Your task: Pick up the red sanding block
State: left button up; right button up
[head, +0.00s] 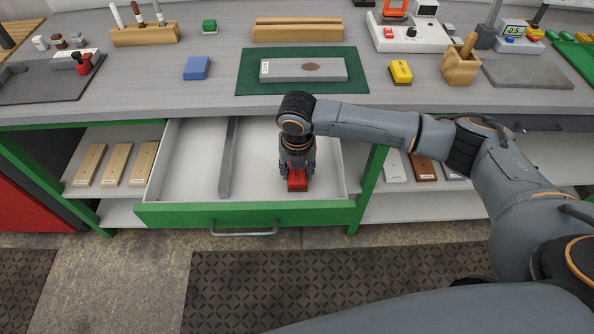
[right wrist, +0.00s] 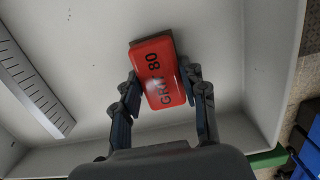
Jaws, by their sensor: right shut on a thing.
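The red sanding block (head: 297,183) is in the right part of the open drawer (head: 182,214), partly hidden by my right gripper (head: 296,172) in the head view. In the right wrist view the red block (right wrist: 160,75) has "GRIT 80" printed on it and a dark edge at its far end. The fingers of my right gripper (right wrist: 162,95) are on both sides of it, shut on it. Whether the block touches the drawer floor I cannot tell. My left gripper is not in view.
A grey divider (head: 229,160) runs along the drawer, left of the block. The drawer's green front (head: 180,215) and walls surround the arm. Above is the bench top with a green mat (head: 245,83), a blue block (head: 196,68) and a yellow block (head: 400,71).

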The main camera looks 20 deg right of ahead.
aim_at(297, 171)
jog(key=shift+r, duration=0.4)
jog(key=r, duration=0.2)
jog(key=shift+s+r, duration=0.2)
jog(key=shift+r, duration=0.1)
jog(key=s+r, duration=0.9)
jog(key=s, duration=0.4)
jog(key=shift+s+a+r+b, duration=0.15)
jog(key=shift+s+a+b, duration=0.15)
jog(key=shift+a+b, duration=0.1)
